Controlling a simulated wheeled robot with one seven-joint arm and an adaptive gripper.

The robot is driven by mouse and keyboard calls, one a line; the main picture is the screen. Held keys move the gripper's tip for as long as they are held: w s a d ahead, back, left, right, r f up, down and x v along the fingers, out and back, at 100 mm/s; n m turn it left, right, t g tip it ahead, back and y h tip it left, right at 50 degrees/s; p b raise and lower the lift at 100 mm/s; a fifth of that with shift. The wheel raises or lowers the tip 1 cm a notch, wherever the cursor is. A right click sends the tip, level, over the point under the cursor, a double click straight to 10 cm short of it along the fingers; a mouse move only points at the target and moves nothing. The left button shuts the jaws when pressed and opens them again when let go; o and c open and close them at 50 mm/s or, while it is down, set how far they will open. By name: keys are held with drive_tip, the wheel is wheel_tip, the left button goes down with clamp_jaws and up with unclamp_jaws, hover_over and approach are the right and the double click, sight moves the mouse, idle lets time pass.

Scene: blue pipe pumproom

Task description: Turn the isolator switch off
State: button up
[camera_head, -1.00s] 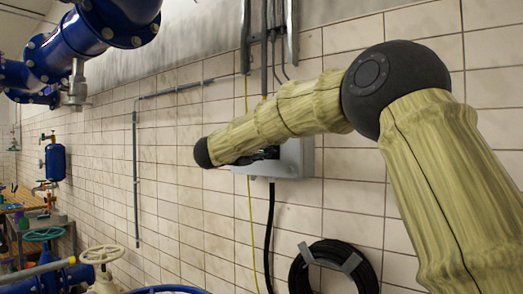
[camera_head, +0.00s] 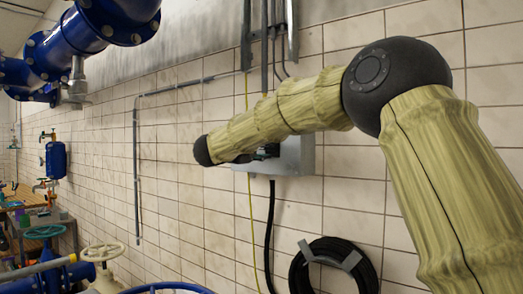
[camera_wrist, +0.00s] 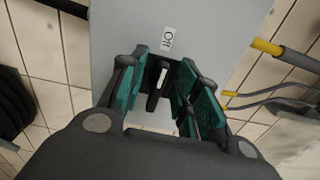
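The isolator switch is a grey box (camera_head: 298,157) on the tiled wall, partly hidden behind my arm in the head view. In the wrist view the box face (camera_wrist: 118,28) fills the upper middle. It carries a small white label (camera_wrist: 167,40) that seems to read "Off". Below the label is the dark switch handle (camera_wrist: 153,101). My gripper (camera_wrist: 160,82) has teal pads, spread apart on either side of the handle. I cannot tell whether a pad touches it. In the head view my gripper (camera_head: 266,152) is mostly hidden at the box.
A black cable (camera_head: 270,225) hangs below the box, and a coiled black hose (camera_head: 335,268) hangs lower right. Conduits (camera_head: 264,50) run up above. Blue pipes (camera_head: 95,30) and a cream handwheel (camera_head: 102,252) stand on the left. The wall left of the box is mostly clear.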

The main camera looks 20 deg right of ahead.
drive_tip(key=v, duration=1.1)
drive_tip(key=shift+s+a, duration=0.25)
drive_tip(key=shift+a, duration=0.1)
